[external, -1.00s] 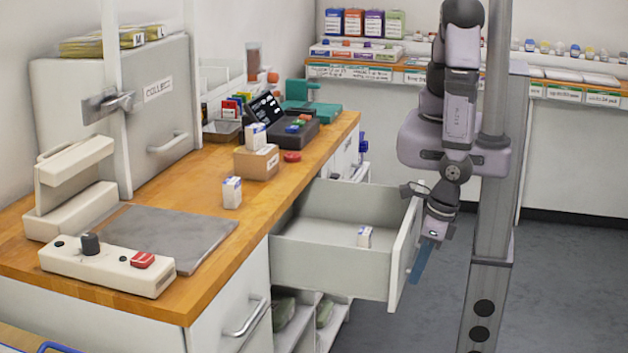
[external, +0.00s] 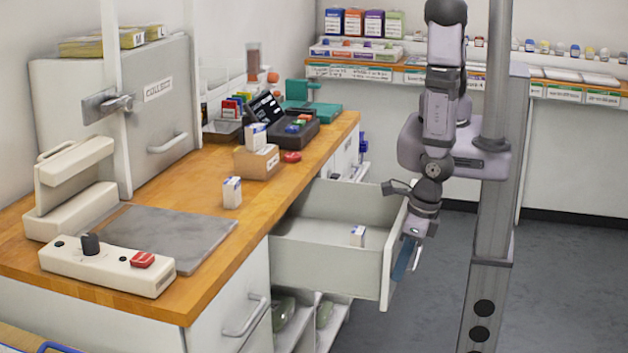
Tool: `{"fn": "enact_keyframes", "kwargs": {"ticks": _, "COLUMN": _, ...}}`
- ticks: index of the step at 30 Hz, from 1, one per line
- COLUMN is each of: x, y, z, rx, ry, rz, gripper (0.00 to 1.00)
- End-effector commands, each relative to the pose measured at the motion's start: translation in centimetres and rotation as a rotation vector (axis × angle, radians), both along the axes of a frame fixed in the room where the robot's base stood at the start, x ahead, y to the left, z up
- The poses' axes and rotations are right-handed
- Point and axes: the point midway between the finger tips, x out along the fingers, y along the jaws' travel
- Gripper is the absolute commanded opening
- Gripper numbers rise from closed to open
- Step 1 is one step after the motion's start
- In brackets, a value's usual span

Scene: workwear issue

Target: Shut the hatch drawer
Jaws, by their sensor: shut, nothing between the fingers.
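The hatch drawer (external: 330,262) is grey-white and stands pulled out from the counter's right side. Its front panel (external: 392,262) faces right. A small white and blue box (external: 358,236) stands inside it near the front. My gripper (external: 403,262) is shut and empty, pointing down at the outer side of the drawer front. Its blue fingers overlap the panel's edge in this view. I cannot tell whether they touch the panel or its handle.
The wooden counter (external: 262,215) carries a grey mat (external: 165,236), a white control box with a red button (external: 142,260), a small box (external: 232,192) and a brown carton (external: 256,162). Open shelves sit under the drawer.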

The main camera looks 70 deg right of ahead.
Motion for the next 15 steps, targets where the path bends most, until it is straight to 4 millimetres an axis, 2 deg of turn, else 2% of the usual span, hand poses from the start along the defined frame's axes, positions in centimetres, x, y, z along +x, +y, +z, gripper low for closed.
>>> {"fn": "enact_keyframes", "kwargs": {"ticks": 8, "x": 6.5, "y": -0.1, "z": -0.1, "rx": 0.001, "ry": -0.004, "rz": -0.013, "gripper": 0.0}}
{"fn": "enact_keyframes", "kwargs": {"ticks": 15, "x": 13.2, "y": -0.2, "z": 0.2, "rx": -0.001, "ry": -0.004, "rz": -0.013, "gripper": 0.0}}
